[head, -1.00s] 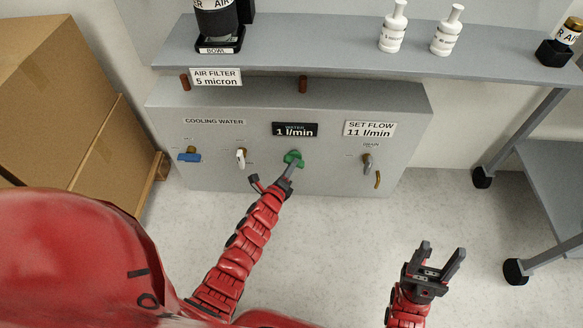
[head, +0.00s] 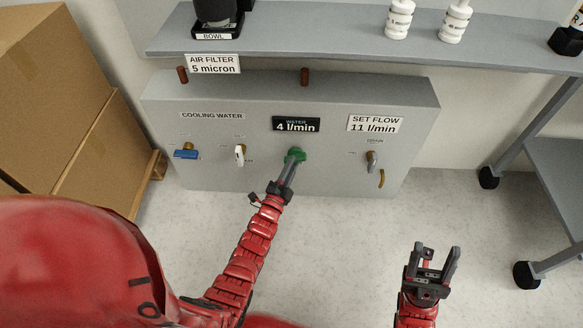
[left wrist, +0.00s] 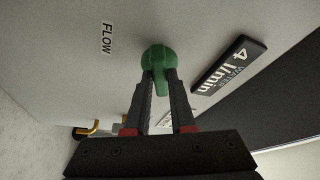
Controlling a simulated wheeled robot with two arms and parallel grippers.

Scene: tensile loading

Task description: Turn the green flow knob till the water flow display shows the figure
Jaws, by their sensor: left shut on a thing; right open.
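The green flow knob (head: 294,155) is on the front of the grey cabinet, below the black water display (head: 296,125), which reads 4 l/min. The sign to the right (head: 375,124) reads SET FLOW 11 l/min. My left gripper (head: 290,165) is shut on the green knob. In the left wrist view its two fingers (left wrist: 160,88) stand on either side of the knob's grip (left wrist: 158,62), and the display (left wrist: 230,64) shows beside it. My right gripper (head: 434,268) is open and empty, low over the floor at the right.
The grey cabinet (head: 230,178) also carries a blue-handled valve (head: 186,153), a white-handled valve (head: 239,155) and a drain valve (head: 372,160). Cardboard boxes (head: 60,110) stand left and a wheeled cart (head: 550,170) right.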

